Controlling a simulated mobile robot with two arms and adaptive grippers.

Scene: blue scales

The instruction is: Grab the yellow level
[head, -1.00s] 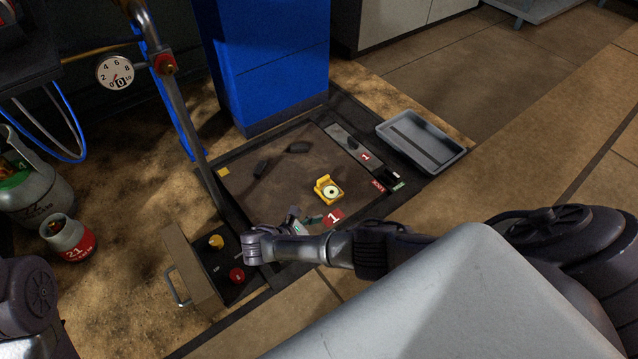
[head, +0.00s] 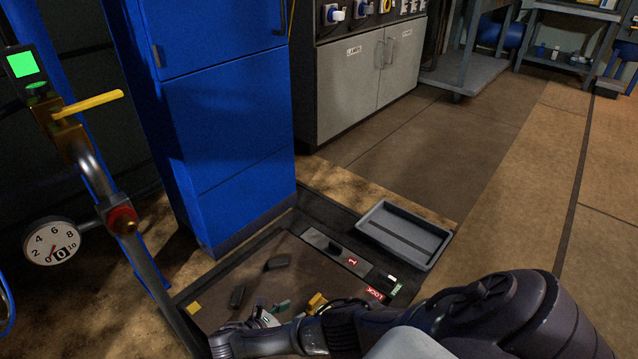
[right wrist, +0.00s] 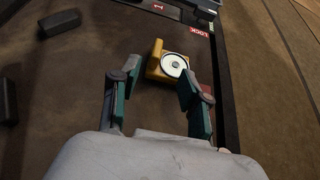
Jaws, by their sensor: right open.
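The yellow level (head: 317,302) lies on the dark scale platform (head: 225,290), partly hidden by my right arm in the head view. In the right wrist view the yellow level (right wrist: 156,62) shows its round white dial, just beyond the fingertips and nearer the right finger. My right gripper (head: 272,310) is low at the platform, left of the level in the head view. In the right wrist view its green-padded fingers (right wrist: 155,84) are spread apart with nothing between them. My left gripper is not in view.
Dark blocks (head: 277,263) lie on the platform. A grey tray (head: 405,234) sits at the platform's right edge. A blue cabinet (head: 230,140) stands behind it. A dial gauge (head: 52,241) and a post with a yellow handle (head: 95,103) stand at left. Open floor lies to the right.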

